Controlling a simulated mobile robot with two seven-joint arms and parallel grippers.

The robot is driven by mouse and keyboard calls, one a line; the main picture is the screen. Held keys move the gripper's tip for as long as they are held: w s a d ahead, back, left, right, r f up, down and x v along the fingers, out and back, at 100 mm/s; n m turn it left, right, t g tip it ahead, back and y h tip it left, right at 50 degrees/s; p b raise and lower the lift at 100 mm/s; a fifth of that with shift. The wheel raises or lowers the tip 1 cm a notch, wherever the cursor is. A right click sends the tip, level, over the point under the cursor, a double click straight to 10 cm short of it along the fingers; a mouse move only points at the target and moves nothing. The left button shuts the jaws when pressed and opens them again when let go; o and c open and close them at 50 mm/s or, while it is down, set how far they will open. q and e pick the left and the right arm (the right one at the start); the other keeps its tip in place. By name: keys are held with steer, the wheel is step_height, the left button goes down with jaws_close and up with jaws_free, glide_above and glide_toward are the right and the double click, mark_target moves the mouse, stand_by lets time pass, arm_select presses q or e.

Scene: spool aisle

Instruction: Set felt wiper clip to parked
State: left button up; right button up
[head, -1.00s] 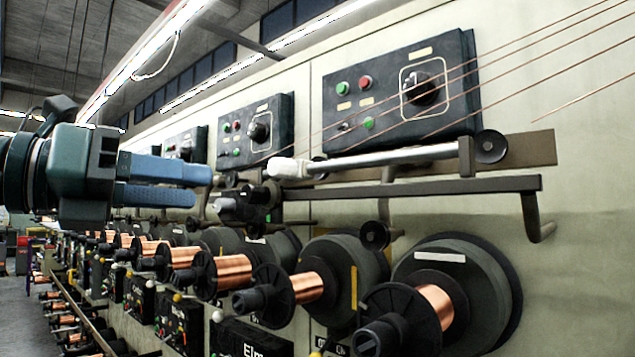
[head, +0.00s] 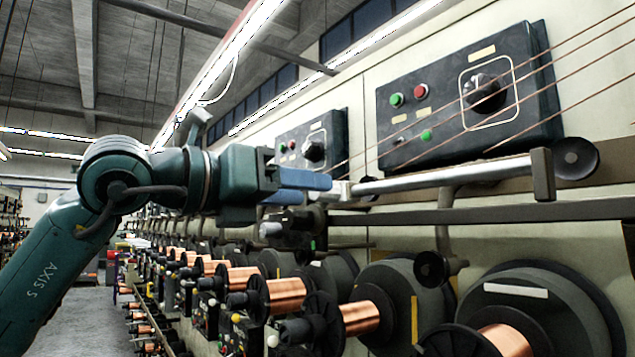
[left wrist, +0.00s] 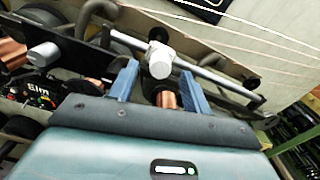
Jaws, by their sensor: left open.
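A pale white end piece (head: 340,191), which looks like the felt wiper clip, sits at the left end of a silver rod (head: 440,180) below the nearest control panel. In the left wrist view this white piece (left wrist: 160,62) lies between my blue fingertips. My left gripper (head: 318,191) is open, its fingers pointing right at the white piece. The wrist view shows a finger on each side (left wrist: 159,76), with gaps; I cannot tell how deep the piece sits between them. The fingers partly hide it in the head view. My right gripper is not in view.
A dark rail (head: 480,213) runs just below the rod. Copper spools (head: 360,318) with black flanges line the machine underneath. A control panel (head: 455,97) with buttons and a knob is above, crossed by copper wires. The aisle floor (head: 75,310) is clear at left.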

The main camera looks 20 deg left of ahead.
mark_target(334, 192)
arm_select(q)
steer(key=shift+x, duration=1.65)
jaws_close()
